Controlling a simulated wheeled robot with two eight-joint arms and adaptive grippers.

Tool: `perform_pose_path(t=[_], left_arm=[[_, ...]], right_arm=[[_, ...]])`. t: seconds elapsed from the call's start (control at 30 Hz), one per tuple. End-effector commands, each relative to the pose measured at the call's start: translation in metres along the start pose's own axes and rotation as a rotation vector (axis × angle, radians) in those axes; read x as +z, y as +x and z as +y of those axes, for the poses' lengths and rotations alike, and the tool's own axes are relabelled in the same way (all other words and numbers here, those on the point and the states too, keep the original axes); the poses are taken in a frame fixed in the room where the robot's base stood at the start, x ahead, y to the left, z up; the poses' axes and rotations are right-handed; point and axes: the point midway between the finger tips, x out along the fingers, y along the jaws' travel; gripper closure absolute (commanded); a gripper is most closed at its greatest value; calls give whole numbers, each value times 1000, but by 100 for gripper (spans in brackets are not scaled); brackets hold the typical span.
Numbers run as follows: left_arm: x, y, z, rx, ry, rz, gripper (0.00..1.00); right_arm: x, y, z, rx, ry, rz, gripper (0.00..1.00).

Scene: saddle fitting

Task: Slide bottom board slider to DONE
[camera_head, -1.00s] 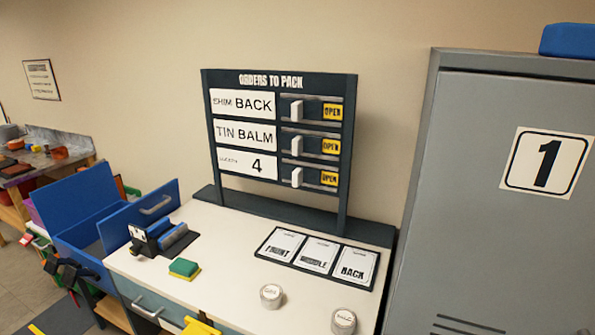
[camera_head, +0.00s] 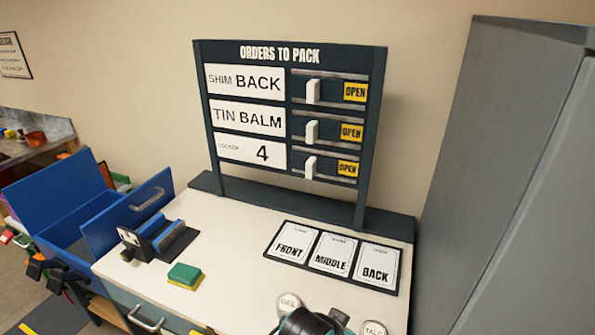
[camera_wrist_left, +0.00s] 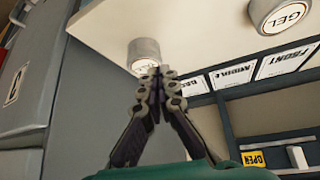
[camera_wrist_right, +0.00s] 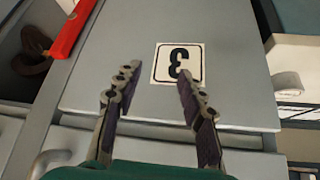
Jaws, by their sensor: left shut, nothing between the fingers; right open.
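The dark orders board (camera_head: 290,185) stands at the back of the white worktop. Its bottom row has a white slider handle (camera_head: 310,168) at the left of its rail, left of a yellow OPEN label (camera_head: 347,168). A white handle (camera_wrist_left: 297,157) and an OPEN label (camera_wrist_left: 253,158) also show at the lower right of the left wrist view. My left gripper (camera_wrist_left: 153,72) is shut and empty, in front of the talc tin in that view and apart from the slider. My right gripper (camera_wrist_right: 157,80) is open and empty before a grey door marked 3.
The talc tin (camera_head: 372,330) and gel tin (camera_head: 289,304) stand at the worktop's front. A card tray (camera_head: 405,268) lies before the board. A green-yellow sponge (camera_head: 184,274) and a blue open box (camera_head: 60,195) are left. Grey lockers (camera_head: 500,150) stand at the right.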

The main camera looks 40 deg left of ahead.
Motion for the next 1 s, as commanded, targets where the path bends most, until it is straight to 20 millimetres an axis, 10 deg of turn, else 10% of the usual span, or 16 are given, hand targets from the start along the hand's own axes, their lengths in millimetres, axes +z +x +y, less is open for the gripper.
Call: perform_pose_path(t=[0.27, 0.47, 0.6, 0.8, 1.0], left_arm=[[-102, 8, -29, 165, -425, 68, 100], [-194, 19, -112, 341, -828, 230, 100], [-238, 18, -200, 464, -1077, 395, 100], [-251, 0, -322, 609, -1322, 634, 100], [-241, -15, -381, 684, -1421, 766, 100]], right_arm=[[-17, -24, 0, 0, 0, 0, 60], [-31, -43, 0, 0, 0, 0, 60], [-40, -56, 0, 0, 0, 0, 60], [-49, -69, 0, 0, 0, 0, 60], [-53, -74, 0, 0, 0, 0, 60]])
